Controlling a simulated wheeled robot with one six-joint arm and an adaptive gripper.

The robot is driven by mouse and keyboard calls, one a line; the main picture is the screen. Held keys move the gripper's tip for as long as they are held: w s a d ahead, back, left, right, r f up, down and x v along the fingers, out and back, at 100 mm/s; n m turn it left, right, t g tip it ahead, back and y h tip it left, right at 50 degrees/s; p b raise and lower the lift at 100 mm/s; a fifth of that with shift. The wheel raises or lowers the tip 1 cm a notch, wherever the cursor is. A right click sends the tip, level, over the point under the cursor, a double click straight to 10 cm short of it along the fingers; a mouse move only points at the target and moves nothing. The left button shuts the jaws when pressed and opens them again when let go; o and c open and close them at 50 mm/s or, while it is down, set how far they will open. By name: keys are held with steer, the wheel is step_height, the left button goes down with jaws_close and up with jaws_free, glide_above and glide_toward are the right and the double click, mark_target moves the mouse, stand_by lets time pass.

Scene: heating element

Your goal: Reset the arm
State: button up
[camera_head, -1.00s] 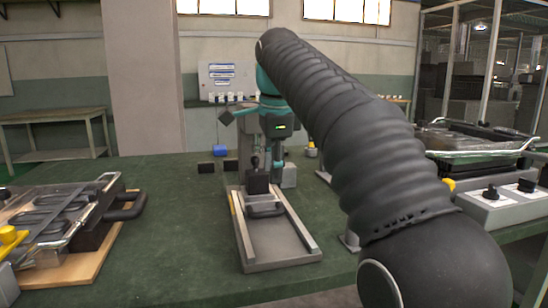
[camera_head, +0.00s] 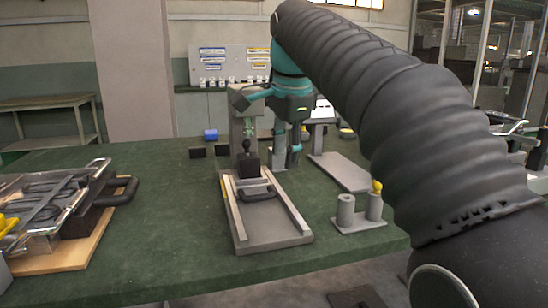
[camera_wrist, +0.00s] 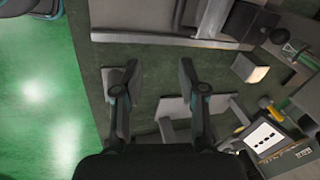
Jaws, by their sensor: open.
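My black-sleeved arm crosses the right half of the head view from lower right to upper middle. Its teal wrist ends in my gripper (camera_head: 287,163), which points down behind the grey tray fixture (camera_head: 272,236), just right of its black knobbed block (camera_head: 248,163). In the wrist view my gripper (camera_wrist: 158,70) is open, its two dark fingers apart with nothing between them. Whether its tips clear the bench (camera_head: 170,225) is hard to tell.
At left, a wooden board (camera_head: 60,262) carries a clear-covered fixture with a black handle (camera_head: 122,190). A grey two-post stand (camera_head: 358,222) and a flat grey plate (camera_head: 340,170) are right of the tray. A labelled panel (camera_head: 232,62) stands behind. The front bench is clear.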

steer(key=s+d+f+n+t, duration=0.1)
steer(key=s+d+f+n, duration=0.5)
steer(key=s+f, duration=0.5)
steer(key=s+d+f+n+t, duration=0.1)
steer(key=s+d+f+n, duration=0.5)
steer(key=s+f, duration=0.6)
step_height(320, 180, down, 3)
steer(key=shift+d+t+h, duration=0.3)
steer(key=shift+d+t, duration=0.1)
steer(key=shift+d, duration=0.6)
